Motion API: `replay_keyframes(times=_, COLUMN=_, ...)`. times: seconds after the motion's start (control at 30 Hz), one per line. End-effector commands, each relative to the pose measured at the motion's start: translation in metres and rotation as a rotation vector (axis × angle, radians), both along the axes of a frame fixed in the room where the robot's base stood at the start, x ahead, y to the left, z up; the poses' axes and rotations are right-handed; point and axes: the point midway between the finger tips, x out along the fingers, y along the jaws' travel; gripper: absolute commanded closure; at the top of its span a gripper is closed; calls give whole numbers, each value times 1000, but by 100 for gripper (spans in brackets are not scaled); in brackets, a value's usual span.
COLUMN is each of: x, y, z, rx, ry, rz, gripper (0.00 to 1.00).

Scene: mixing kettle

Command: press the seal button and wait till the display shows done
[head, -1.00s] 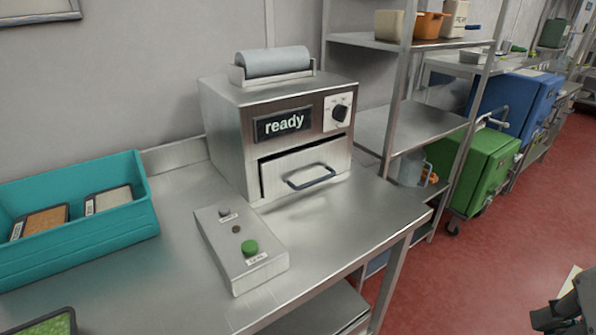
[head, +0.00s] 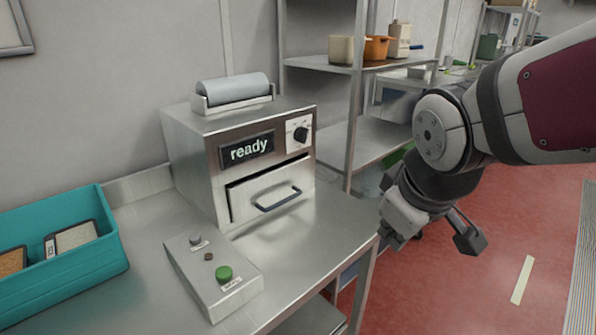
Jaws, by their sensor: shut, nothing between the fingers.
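The sealing machine (head: 240,170) is a steel box on the bench with a small display (head: 247,150) that reads "ready". Its drawer (head: 268,192) with a dark handle stands slightly out at the top. In front of it lies a grey control box (head: 205,282) with a green button (head: 224,273), labelled on the box below it, a grey knob (head: 196,240) and a small dark round part. My gripper (head: 468,238) is shut and empty. It hangs to the right of the bench, over the floor, well apart from the green button.
A teal bin (head: 75,280) with packs stands at the left of the bench. A roll (head: 234,89) sits on top of the machine. A steel shelf rack (head: 355,130) stands behind and to the right. The bench top between machine and control box is clear.

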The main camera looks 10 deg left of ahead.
Motion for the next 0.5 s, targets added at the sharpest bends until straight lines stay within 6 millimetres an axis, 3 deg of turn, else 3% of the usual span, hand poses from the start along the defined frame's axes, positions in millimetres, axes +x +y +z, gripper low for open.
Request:
replay_keyframes(times=0.2, x=51, y=104, z=-27, rx=-38, ry=-56, rz=429, gripper=100)
replay_keyframes(times=0.33, x=64, y=175, z=-45, rx=-13, ry=-113, rz=669, gripper=100)
replay_keyframes(times=0.5, x=63, y=258, z=-63, rx=56, ry=-202, rz=912, gripper=100)
